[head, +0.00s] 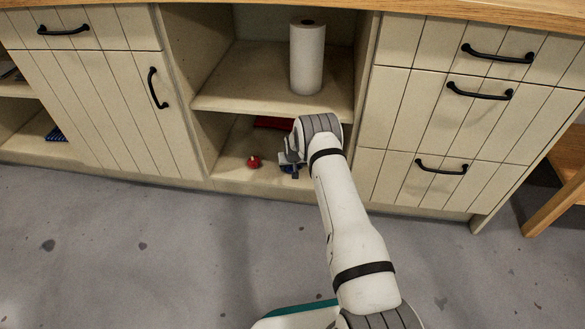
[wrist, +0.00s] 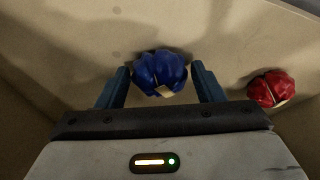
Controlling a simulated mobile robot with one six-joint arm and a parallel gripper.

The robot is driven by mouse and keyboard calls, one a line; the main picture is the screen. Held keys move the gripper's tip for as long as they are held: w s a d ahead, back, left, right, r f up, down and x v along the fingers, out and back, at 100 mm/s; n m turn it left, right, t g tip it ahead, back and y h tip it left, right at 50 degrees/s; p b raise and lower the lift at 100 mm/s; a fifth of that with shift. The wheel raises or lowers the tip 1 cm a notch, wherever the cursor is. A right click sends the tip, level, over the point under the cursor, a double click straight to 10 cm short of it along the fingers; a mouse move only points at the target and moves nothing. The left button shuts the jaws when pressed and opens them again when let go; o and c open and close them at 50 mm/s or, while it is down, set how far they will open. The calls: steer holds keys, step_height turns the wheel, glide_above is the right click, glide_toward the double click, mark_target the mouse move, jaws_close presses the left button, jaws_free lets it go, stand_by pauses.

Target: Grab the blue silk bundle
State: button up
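The blue silk bundle (wrist: 160,70) is a round, ribbed blue lump with a pale tag at its front. In the wrist view it lies on the shelf board, between the fingertips of my gripper (wrist: 161,78). The two fingers stand apart, one on each side of it, with a narrow gap at the sides. In the head view my gripper (head: 289,162) reaches into the lower shelf compartment, and a bit of dark blue shows at its fingers, too small to tell apart from the fingers.
A red bundle (wrist: 271,88) lies to the right in the wrist view and shows left of my gripper in the head view (head: 254,161). A dark red item (head: 273,123) lies deeper on the lower shelf. A white paper roll (head: 307,58) stands on the shelf above (head: 230,95).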

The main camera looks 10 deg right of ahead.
steer(key=c, duration=0.8)
steer(key=shift+o, duration=0.2)
steer(key=shift+r, duration=0.1)
